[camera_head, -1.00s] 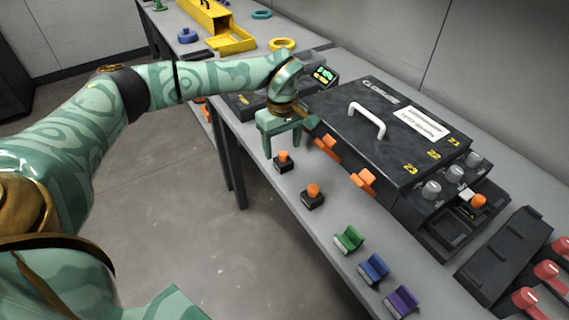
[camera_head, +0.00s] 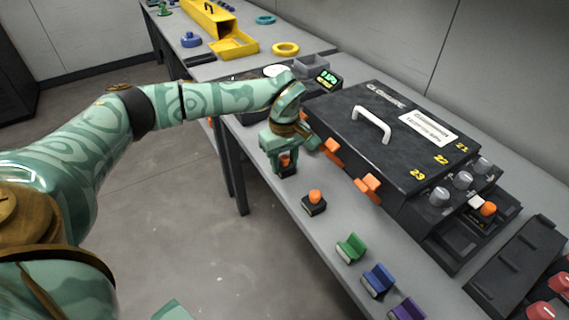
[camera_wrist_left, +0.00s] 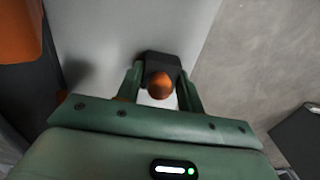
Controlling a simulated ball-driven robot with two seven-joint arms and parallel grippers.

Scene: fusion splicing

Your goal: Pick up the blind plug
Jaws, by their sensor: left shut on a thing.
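My left gripper (camera_head: 282,158) points down at the near edge of the bench, its fingers shut around a small plug with a round orange top (camera_head: 285,160). I take this as the blind plug. Its black square base (camera_head: 287,171) shows just below the fingers; I cannot tell whether it touches the bench. In the left wrist view the orange top (camera_wrist_left: 160,86) lies between the two fingers, with the black base (camera_wrist_left: 160,65) beyond it. A similar orange-topped piece (camera_head: 314,198) stands upright on the bench to the right. My right gripper is not in view.
A large black case (camera_head: 390,140) with a white handle and orange latches (camera_head: 368,185) stands close to the right of the gripper. Green (camera_head: 351,247), blue (camera_head: 378,279) and purple (camera_head: 407,309) holders line the bench front.

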